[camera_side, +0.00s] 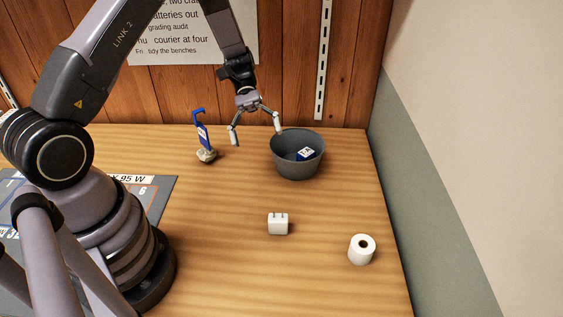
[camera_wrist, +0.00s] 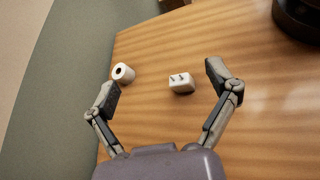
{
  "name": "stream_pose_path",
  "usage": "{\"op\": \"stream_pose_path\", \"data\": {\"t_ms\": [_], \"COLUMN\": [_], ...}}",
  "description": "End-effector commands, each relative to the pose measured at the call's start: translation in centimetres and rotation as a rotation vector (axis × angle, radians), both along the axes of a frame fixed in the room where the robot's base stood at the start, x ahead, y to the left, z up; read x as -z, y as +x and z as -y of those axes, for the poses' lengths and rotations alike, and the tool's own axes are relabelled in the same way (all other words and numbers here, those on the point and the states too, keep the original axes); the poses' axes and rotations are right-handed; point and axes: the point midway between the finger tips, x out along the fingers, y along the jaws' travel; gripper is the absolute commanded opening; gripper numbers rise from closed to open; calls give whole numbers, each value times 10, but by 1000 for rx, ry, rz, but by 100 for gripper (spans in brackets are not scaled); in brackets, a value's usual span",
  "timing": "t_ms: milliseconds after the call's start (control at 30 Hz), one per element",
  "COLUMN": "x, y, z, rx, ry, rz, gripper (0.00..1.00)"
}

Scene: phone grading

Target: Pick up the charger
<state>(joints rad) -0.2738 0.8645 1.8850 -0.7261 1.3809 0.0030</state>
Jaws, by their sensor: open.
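The charger (camera_side: 278,224) is a small white block with two short prongs on top. It stands on the wooden table in front of the grey bin in the side view. In the wrist view the charger (camera_wrist: 181,84) lies between and beyond the fingertips, with its prongs visible. My gripper (camera_side: 255,136) is open and empty above the table, with one finger close to the bin's left rim in the side view. In the wrist view both fingers of my gripper (camera_wrist: 163,82) are spread wide, and nothing is held.
A grey bin (camera_side: 288,168) holds a small blue-and-white box (camera_side: 306,154). A white roll (camera_side: 361,250) stands right of the charger. A blue item on a stone-like base (camera_side: 206,155) stands behind left. A grey mat (camera_side: 160,192) lies by my base. Wood around the charger is clear.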

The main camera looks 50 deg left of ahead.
Motion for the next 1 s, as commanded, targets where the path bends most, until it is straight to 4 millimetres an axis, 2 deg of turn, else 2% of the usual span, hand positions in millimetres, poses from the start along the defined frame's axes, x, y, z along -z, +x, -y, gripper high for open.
{"op": "stream_pose_path", "data": {"t_ms": [33, 200, 300, 400, 500, 667, 1000], "x": [26, 96, 128, 148, 158, 160, 162], "y": [2, 4, 0, -4, -7, -10, -18], "z": [0, 3, 5, 7, 9, 24, 71], "rx": [-48, -204, -277, -326, -352, -356, -352], "ry": [-54, -213, -283, -328, -350, -356, -352], "rz": [-75, -266, -345, -396, -420, -428, -428], "gripper": [86, 86, 86, 86, 86, 86, 86]}}
